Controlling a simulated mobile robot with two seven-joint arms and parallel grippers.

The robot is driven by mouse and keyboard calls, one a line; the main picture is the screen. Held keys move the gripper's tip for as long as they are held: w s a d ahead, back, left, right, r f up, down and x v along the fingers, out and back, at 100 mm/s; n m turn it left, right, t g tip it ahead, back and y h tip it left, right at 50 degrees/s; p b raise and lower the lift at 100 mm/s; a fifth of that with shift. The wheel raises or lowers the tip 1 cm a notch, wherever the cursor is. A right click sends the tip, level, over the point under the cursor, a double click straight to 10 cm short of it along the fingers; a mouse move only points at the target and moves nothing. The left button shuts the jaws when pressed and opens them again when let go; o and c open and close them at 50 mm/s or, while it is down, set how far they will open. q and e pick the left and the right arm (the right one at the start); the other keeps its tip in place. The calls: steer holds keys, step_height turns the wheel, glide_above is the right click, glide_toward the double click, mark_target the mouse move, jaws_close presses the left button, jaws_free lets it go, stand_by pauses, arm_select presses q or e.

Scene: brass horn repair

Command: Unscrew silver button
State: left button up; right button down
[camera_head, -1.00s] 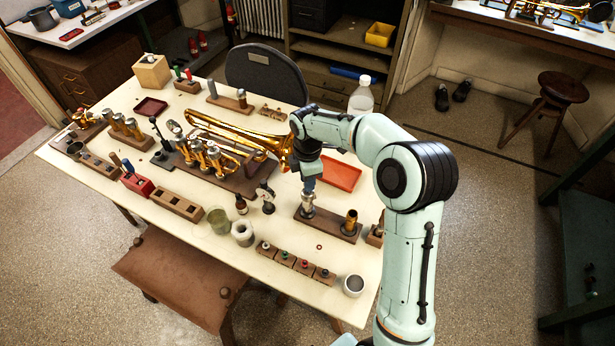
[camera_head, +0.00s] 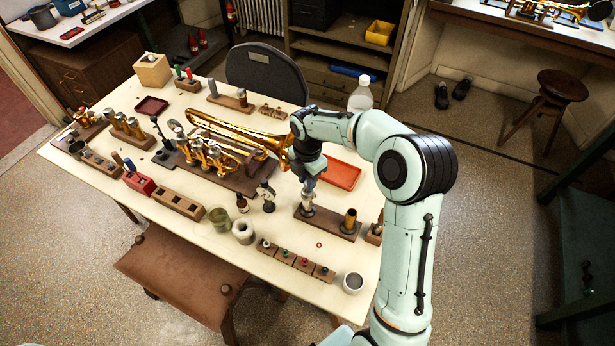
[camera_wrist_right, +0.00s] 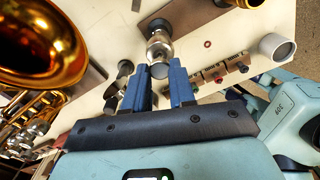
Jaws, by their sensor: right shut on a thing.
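A silver valve (camera_head: 308,199) stands upright in a brown wooden block (camera_head: 327,223) at the right front of the table. My right gripper (camera_head: 309,184) points down over it, its blue fingers at the valve's top. In the right wrist view the fingertips (camera_wrist_right: 160,78) are shut on the silver button (camera_wrist_right: 158,71) at the top of the valve, and the fingers partly hide it. The valve's silver body (camera_wrist_right: 159,47) shows beyond the button. I cannot tell how far the button is threaded. My left gripper is not in view.
A brass cylinder (camera_head: 349,218) stands at the right of the same block. A brass trumpet (camera_head: 240,136) lies left of the gripper, its bell close by. An orange tray (camera_head: 342,175) lies behind.

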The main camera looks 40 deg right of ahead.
steer(key=n+p, duration=0.1)
steer(key=n, duration=0.3)
steer(key=shift+r, duration=0.1)
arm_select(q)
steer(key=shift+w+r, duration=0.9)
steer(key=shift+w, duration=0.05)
arm_select(e)
steer(key=shift+n, duration=0.6)
steer(key=n+p, duration=0.1)
steer(key=n, duration=0.2)
steer(key=shift+n, duration=0.4)
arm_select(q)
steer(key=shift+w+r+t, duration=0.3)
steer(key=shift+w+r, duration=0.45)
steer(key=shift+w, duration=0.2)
arm_select(e)
steer(key=shift+n, duration=0.6)
